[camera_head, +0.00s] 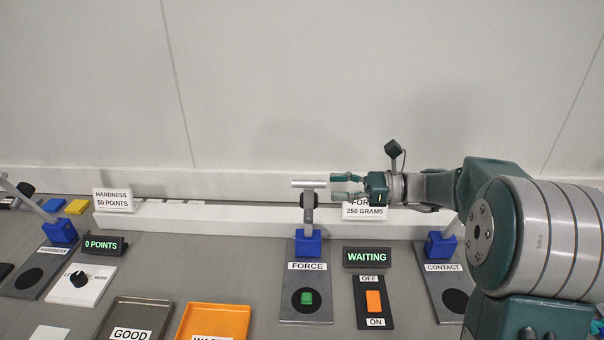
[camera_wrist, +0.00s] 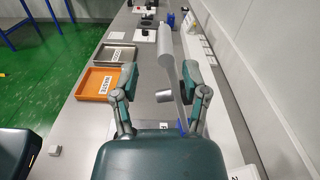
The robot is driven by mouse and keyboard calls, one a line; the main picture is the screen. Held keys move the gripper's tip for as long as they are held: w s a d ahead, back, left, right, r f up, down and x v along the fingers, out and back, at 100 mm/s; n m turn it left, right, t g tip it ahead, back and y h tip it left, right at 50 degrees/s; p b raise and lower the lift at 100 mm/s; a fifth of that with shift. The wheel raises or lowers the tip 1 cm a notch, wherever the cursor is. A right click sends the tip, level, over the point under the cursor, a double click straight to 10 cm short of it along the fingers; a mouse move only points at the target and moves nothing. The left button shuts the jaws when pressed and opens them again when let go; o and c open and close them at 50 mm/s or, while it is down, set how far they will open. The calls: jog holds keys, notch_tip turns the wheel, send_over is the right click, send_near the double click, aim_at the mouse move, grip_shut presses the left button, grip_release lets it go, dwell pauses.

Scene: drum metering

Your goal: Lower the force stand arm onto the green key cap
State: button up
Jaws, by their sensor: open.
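The force stand has a blue base block (camera_head: 308,243) on a grey plate labelled FORCE. Its arm (camera_head: 309,215) stands raised, with a pale crossbar handle (camera_head: 308,184) at the top. The green key cap (camera_head: 306,297) sits on a black disc on the plate, below and in front of the arm. My gripper (camera_head: 337,186) is open, just right of the handle and level with it, pointing left. In the wrist view the handle (camera_wrist: 164,45) and arm lie in the span between my open fingers (camera_wrist: 160,78), nearer the right finger. Contact cannot be made out.
A display reading WAITING (camera_head: 367,257) and an orange switch (camera_head: 373,301) stand right of the force plate. The contact stand (camera_head: 440,245) is farther right. An orange tray (camera_head: 212,322) and a grey tray (camera_head: 140,318) lie left. A white ledge (camera_head: 240,219) and wall are behind.

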aim_at(303, 184)
jog(key=a, duration=0.5)
jog(key=w+a, duration=0.1)
jog(key=a, duration=0.1)
jog(key=shift+a, duration=0.25)
jog(key=shift+d, duration=0.1)
grip_shut()
